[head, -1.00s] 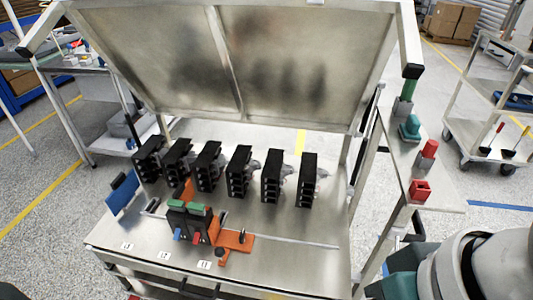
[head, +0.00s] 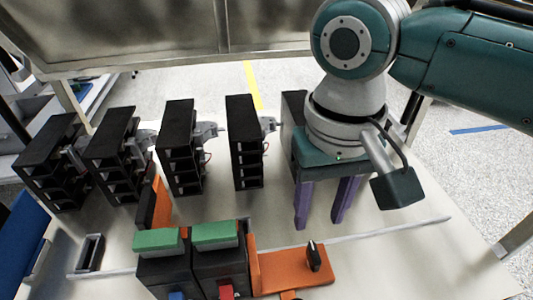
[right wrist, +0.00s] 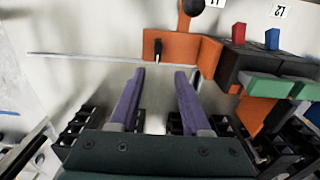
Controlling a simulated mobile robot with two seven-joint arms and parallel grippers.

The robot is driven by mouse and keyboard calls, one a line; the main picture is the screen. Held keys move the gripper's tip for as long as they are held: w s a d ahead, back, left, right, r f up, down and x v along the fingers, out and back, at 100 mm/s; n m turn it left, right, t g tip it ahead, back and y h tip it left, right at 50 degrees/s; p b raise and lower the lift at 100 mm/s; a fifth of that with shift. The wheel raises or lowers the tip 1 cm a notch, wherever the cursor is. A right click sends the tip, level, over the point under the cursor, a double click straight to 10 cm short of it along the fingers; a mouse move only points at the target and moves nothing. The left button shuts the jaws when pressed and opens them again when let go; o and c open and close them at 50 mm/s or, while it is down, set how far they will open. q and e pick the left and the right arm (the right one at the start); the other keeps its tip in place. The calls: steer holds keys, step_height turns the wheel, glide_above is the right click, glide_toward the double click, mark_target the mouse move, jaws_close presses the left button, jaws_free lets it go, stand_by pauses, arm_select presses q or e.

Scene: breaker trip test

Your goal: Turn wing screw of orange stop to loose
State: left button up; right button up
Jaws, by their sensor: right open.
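The orange stop (head: 290,268) lies on the pale bench top, right of a black block with green tops (head: 190,240). A small black wing screw (head: 314,256) stands up from its right part. In the right wrist view the stop (right wrist: 185,47) is at top middle, its wing screw (right wrist: 158,49) upright in the picture. My right gripper (head: 320,220) has two purple fingers pointing down, apart and empty. It is behind the wing screw in the head view, not touching it. In the wrist view the gap between the fingertips (right wrist: 159,75) lines up with the screw.
Black breaker units (head: 182,148) stand in a row behind, one partly hidden by my right arm. A second orange piece (head: 160,204) is left of the block. A black knob (right wrist: 193,6) is near the stop. The bench right of the stop is clear.

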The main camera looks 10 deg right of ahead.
mark_target(314, 252)
steer(key=f+b, duration=0.1)
steer(key=f, duration=0.2)
steer(key=f+b, duration=0.2)
steer(key=f, duration=0.1)
steer(key=f+b, duration=0.1)
steer(key=f, duration=0.2)
steer(key=shift+s+d+f, duration=0.2)
steer(key=shift+s+d, duration=0.05)
steer(key=shift+c, duration=0.2)
steer(key=shift+c, duration=0.8)
jaws_close()
